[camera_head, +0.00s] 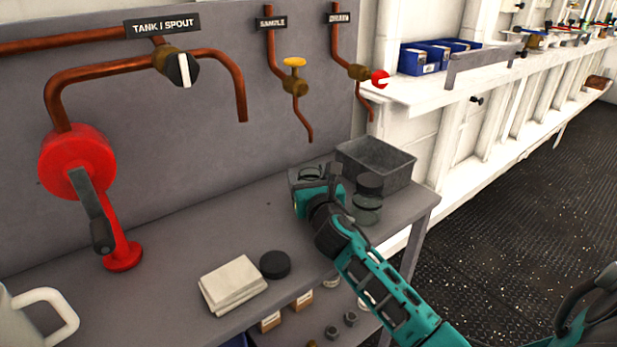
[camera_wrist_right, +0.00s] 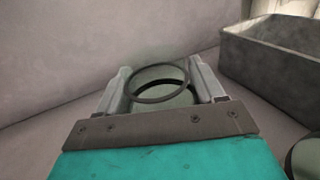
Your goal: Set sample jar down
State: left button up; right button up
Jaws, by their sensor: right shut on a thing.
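The sample jar (camera_wrist_right: 160,84) is a clear, open-topped jar with a dark round rim, upright between the two fingers in the right wrist view. My right gripper (camera_wrist_right: 162,90) is shut on it. In the head view my right gripper (camera_head: 308,174) is over the back of the grey bench (camera_head: 190,235), below the sample pipe. The gripper mostly hides the jar there, and I cannot tell whether its base touches the bench. My left gripper is not in view.
A grey open bin (camera_head: 385,158) stands right of the gripper. A dark-lidded glass jar (camera_head: 367,208) stands close beside my wrist. A black lid (camera_head: 275,264) and folded cloths (camera_head: 232,284) lie nearer the front. The bench middle is clear.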

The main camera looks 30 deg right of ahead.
jog(key=o, duration=1.2)
jog(key=shift+f, duration=0.15)
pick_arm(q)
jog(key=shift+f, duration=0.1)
pick_arm(e)
jog(key=p+v, duration=0.1)
jog(key=v, duration=0.9)
jog(key=shift+s, duration=0.2)
jog(key=shift+s+a+r, duration=0.1)
jog(key=shift+s+a, duration=0.05)
jog(key=shift+s, duration=0.2)
jog(key=shift+s+a+r, duration=0.15)
jog(key=shift+s, duration=0.25)
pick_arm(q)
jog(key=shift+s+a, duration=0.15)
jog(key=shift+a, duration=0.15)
